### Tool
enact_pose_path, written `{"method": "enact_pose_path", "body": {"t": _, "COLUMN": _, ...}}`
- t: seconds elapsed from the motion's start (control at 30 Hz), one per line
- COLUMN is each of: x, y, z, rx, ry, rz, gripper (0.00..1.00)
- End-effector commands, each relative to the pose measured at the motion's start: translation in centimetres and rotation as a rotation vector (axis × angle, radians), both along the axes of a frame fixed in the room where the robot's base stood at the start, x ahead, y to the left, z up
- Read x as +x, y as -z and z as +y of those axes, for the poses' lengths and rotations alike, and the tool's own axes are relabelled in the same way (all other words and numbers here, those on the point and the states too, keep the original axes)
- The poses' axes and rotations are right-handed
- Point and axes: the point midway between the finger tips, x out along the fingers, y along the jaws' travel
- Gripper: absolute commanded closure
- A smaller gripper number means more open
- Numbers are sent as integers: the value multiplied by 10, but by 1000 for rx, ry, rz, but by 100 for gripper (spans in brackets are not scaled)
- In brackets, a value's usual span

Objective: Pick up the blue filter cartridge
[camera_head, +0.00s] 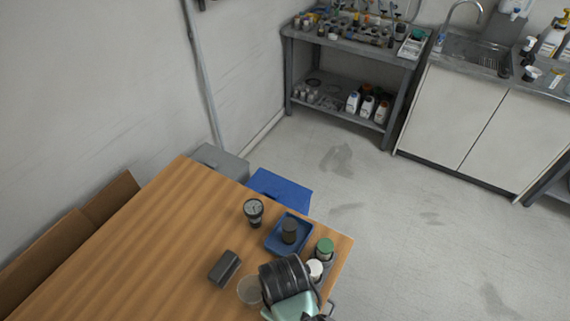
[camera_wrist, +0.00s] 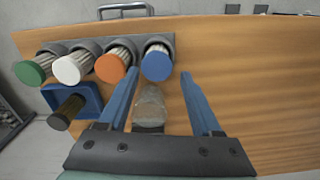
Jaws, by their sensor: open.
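The blue filter cartridge (camera_wrist: 158,64) shows in the wrist view as a blue round cap on a pale pleated body, at the right end of a grey holder (camera_wrist: 168,42). My gripper (camera_wrist: 160,76) is open. Its two blue fingers point toward the cartridge, with the blue cap between the fingertips in the picture; no contact can be made out. Orange (camera_wrist: 110,68), white (camera_wrist: 67,69) and green (camera_wrist: 28,72) cartridges sit to its left. In the head view my arm hides the blue cartridge; the green (camera_head: 325,246) and white (camera_head: 315,267) caps show.
A blue tray (camera_head: 273,249) holds a dark cylinder (camera_head: 289,230). A gauge (camera_head: 254,209), a dark block (camera_head: 225,267) and a clear cup (camera_head: 249,290) stand on the wooden table (camera_head: 150,245). The cup also shows between my fingers in the wrist view (camera_wrist: 150,105). The table's left side is clear.

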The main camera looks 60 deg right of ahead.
Motion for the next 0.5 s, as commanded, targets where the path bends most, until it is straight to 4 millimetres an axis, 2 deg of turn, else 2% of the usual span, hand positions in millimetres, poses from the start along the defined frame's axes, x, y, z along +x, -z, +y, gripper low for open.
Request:
{"method": "enact_pose_path", "body": {"t": 0.27, "x": -2, "y": 20, "z": 0, "rx": 1, "ry": 0, "rz": 3, "gripper": 34}}
{"method": "enact_pose_path", "body": {"t": 0.5, "x": -2, "y": 51, "z": -3, "rx": 1, "ry": -1, "rz": 1, "gripper": 34}}
